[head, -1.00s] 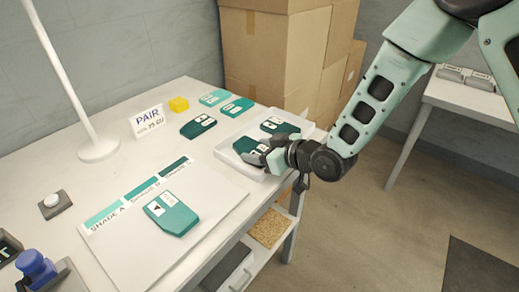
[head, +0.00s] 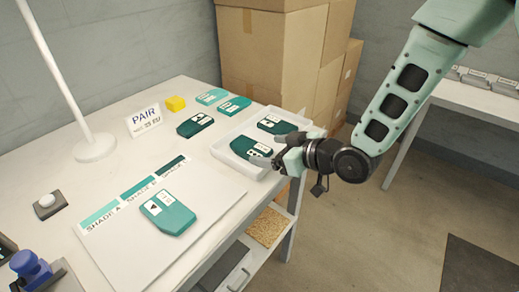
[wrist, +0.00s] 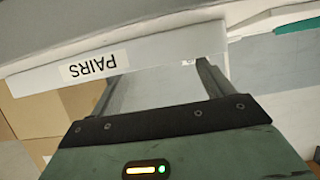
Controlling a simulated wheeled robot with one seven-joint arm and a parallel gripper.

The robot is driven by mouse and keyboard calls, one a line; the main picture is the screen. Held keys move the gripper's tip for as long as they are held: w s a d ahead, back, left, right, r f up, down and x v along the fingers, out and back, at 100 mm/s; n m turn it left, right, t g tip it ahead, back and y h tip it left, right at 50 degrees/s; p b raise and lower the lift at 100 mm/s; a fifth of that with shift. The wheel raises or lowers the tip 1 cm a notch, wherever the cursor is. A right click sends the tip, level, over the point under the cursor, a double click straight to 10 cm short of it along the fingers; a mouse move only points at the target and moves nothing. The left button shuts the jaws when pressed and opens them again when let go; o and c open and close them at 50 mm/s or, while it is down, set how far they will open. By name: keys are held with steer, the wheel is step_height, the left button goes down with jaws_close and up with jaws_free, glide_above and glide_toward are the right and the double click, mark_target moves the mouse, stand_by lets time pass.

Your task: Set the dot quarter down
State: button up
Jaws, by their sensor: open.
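A white tray (head: 226,153), marked PAIRS on its wall (wrist: 45,84) in the wrist view, stands at the table's right edge. Two dark teal quarters lie in it. The nearer quarter (head: 251,149) has a white label with round dark marks, too small to read surely; it lies flat. The other quarter (head: 277,125) lies behind it. My gripper (head: 267,161) is at the tray's near right side, close to the nearer quarter and apart from it as far as I can tell. In the wrist view the fingers (wrist: 155,85) are spread with nothing between them.
A lighter teal quarter with a triangle mark (head: 168,212) lies on the shade mat (head: 120,262). Several quarters (head: 195,124) and a yellow block (head: 176,103) lie behind. The PAIR sign (head: 145,120) and a white lamp post (head: 70,90) stand at the left.

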steer(key=s+d+r+m+g+h, duration=0.1)
steer(key=s+d+r+g+h, duration=0.1)
steer(key=s, duration=0.7)
steer(key=s+d+r+m+g+h, duration=0.1)
steer(key=s+d+r+g+h, duration=0.2)
steer(key=s, duration=0.5)
steer(key=s+d+r+g+h, duration=0.2)
steer(key=s+d+h, duration=0.3)
steer(key=s, duration=0.4)
steer(key=shift+s+d+r+m+g, duration=0.3)
steer(key=shift+d+m+g, duration=0.15)
steer(key=shift+g, duration=0.15)
